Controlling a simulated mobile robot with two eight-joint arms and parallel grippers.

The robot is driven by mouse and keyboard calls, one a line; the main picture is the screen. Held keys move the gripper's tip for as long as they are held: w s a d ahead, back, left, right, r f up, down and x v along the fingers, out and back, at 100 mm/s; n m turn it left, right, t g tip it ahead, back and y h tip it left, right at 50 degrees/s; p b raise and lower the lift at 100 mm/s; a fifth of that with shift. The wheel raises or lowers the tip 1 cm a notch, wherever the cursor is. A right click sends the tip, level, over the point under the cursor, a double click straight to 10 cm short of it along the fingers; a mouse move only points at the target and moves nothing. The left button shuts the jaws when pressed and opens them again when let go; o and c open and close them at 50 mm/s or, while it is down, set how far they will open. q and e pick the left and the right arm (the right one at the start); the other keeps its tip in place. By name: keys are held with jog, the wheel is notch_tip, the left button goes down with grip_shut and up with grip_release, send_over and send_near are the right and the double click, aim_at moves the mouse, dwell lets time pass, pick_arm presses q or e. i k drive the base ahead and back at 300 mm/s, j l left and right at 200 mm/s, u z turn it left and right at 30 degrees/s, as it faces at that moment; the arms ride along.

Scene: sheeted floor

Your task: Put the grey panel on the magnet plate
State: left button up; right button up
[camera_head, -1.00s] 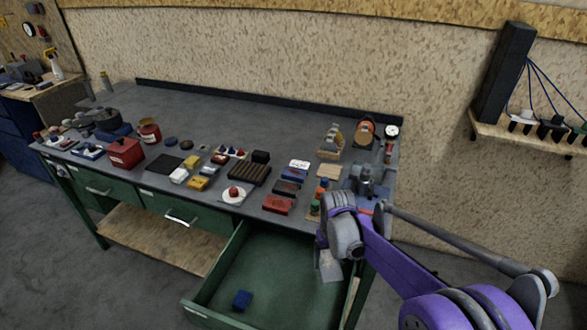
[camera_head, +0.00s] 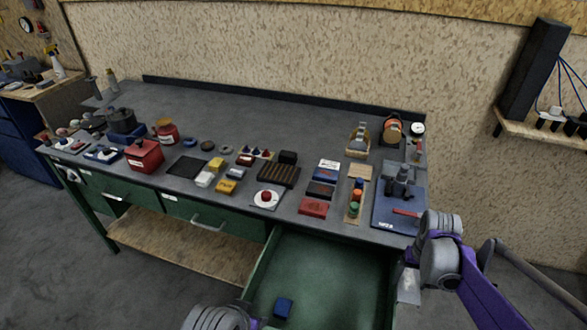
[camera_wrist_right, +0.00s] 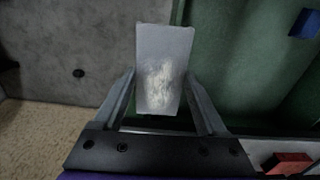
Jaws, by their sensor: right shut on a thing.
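The grey panel (camera_wrist_right: 163,45) is a pale, flat, rectangular sheet. My right gripper (camera_wrist_right: 161,82) is shut on it, one finger at each side, in the right wrist view. In the head view the panel (camera_head: 408,288) hangs below my right wrist, at the right side of the open drawer and below the bench top. A flat black square plate (camera_head: 187,166) lies on the bench, left of the middle; I cannot tell for certain whether it is the magnet plate. Part of my left arm shows at the bottom edge, with its fingers out of frame.
The green drawer (camera_head: 262,270) stands open with a blue block (camera_head: 283,307) inside. A blue board (camera_head: 384,213) with a dark fixture lies at the bench's right end. The back of the bench is clear.

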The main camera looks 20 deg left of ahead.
aim_at(280, 171)
jog(key=k+j+z, duration=0.1)
jog(key=j+z, duration=0.4)
jog(key=j, duration=0.4)
jog(key=k+j+z, duration=0.1)
jog(key=j, duration=0.35)
jog(key=j+z, duration=0.15)
jog(key=j, duration=0.35)
jog(key=k+j, duration=0.1)
jog(key=j, duration=0.2)
jog(key=k+j, duration=0.1)
jog(key=j, duration=0.2)
jog(key=k+j, duration=0.1)
jog(key=j, duration=0.2)
